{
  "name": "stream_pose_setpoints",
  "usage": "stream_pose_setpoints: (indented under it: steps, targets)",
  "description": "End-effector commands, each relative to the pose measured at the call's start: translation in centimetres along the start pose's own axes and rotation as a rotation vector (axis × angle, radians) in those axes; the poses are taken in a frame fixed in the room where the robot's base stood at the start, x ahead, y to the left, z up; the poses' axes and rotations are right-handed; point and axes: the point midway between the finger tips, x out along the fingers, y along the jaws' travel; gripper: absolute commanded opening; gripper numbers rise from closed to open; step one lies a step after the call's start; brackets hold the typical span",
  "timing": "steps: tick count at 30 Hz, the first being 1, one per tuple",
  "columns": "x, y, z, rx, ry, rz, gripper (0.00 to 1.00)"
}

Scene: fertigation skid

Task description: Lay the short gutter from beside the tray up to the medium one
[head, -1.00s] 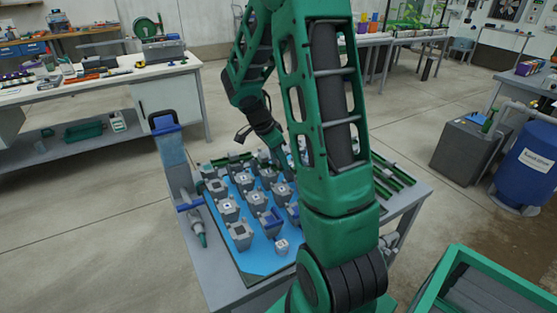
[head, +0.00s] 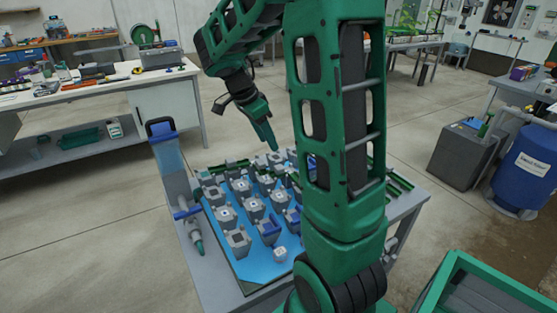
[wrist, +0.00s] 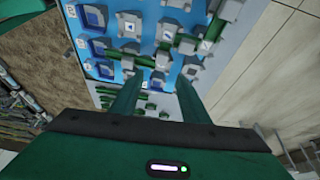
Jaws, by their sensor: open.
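My gripper (head: 271,146) is raised above the far part of the blue tray (head: 257,264). In the wrist view its two fingers (wrist: 158,98) are apart with nothing between them. The tray (wrist: 126,61) carries grey blocks with channels and blue parts. Green gutter pieces (wrist: 190,43) lie on blocks at the tray's far side; one also shows in the head view (head: 237,163). More green gutters (head: 398,181) lie beside the tray on the right, partly behind my arm. Several green pieces (wrist: 150,106) also show past the fingertips. I cannot tell which gutter is short or medium.
A blue-handled upright part (head: 172,165) and a green-tipped tool (head: 194,232) stand along the table's left edge. A blue barrel (head: 526,165) and grey box (head: 461,150) are at right. A workbench (head: 100,90) is at left.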

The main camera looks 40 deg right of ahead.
Motion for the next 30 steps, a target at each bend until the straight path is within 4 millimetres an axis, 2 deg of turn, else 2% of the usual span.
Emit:
stream_pose_setpoints:
  steps: [5, 9, 15, 18, 21, 24, 30]
  targets:
    - [-1.1, 5.1, -0.7, -0.214, -0.05, -0.007, 0.42]
    - [-1.6, 10.8, -0.6, -0.466, -0.12, -0.03, 0.42]
    - [-1.4, 18.7, 1.1, -0.827, -0.23, -0.106, 0.42]
    - [-1.2, 21.8, 2.3, -0.984, -0.277, -0.157, 0.42]
    - [-0.9, 24.1, 3.4, -1.102, -0.309, -0.203, 0.42]
    - [-0.7, 25.4, 4.1, -1.177, -0.327, -0.235, 0.42]
    - [-0.6, 26.0, 4.4, -1.216, -0.337, -0.252, 0.42]
